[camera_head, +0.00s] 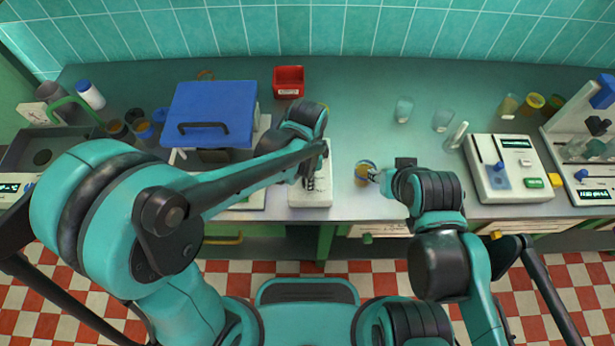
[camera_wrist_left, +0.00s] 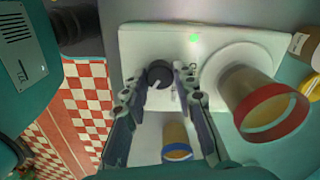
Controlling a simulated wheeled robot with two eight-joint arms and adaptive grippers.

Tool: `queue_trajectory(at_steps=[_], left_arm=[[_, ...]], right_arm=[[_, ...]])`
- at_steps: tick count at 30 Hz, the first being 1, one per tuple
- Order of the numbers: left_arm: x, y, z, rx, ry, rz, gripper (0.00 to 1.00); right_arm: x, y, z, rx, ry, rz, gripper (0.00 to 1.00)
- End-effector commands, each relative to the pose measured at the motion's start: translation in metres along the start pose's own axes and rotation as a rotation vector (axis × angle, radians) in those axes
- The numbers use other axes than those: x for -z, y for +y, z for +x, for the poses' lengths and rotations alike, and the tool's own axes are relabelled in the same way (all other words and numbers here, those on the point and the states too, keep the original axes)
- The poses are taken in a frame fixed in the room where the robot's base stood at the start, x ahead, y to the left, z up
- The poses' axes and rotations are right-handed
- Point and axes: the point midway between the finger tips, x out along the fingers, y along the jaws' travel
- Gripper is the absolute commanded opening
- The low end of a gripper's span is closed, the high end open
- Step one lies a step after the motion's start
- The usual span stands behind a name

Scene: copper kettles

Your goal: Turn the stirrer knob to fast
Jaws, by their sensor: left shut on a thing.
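The white stirrer (camera_head: 312,196) stands near the counter's front edge, partly covered by my left arm. My left gripper (camera_head: 311,172) is over its front part. In the left wrist view the fingers (camera_wrist_left: 163,78) are shut on the dark knob (camera_wrist_left: 160,74), which has a pale pointer mark. A small green light (camera_wrist_left: 194,38) shows on the stirrer's top. A red-rimmed beaker (camera_wrist_left: 262,105) is over the round plate. My right gripper (camera_head: 379,176) is at a beaker of orange liquid (camera_head: 362,174), right of the stirrer; whether its fingers grip is too small to tell.
A blue-lidded box (camera_head: 212,105) stands left of the stirrer and a red bin (camera_head: 289,80) behind it. White instruments (camera_head: 507,165) and several cups stand on the right. The back middle of the counter is mostly clear.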

Motion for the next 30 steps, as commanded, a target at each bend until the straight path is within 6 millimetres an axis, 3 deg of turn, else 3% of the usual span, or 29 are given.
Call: queue_trajectory(at_steps=[8, 9, 11, 23, 30], left_arm=[[0.000, 0.000, 0.000, 0.000, 0.000, 0.001, 0.00], [0.000, 0.000, 0.000, 0.000, 0.000, 0.001, 0.32], [0.000, 0.000, 0.000, 0.000, 0.000, 0.000, 0.48], [0.000, 0.000, -0.006, 0.000, 0.000, -0.001, 0.48], [0.000, 0.000, -0.050, 0.000, 0.000, 0.000, 0.48]], right_arm=[[0.000, 0.000, 0.000, 0.000, 0.000, 0.000, 0.40], [0.000, 0.000, 0.000, 0.000, 0.000, 0.000, 0.40], [0.000, 0.000, 0.000, 0.000, 0.000, 0.000, 0.40], [0.000, 0.000, 0.000, 0.000, 0.000, 0.000, 0.40], [0.000, 0.000, 0.000, 0.000, 0.000, 0.000, 0.40]])
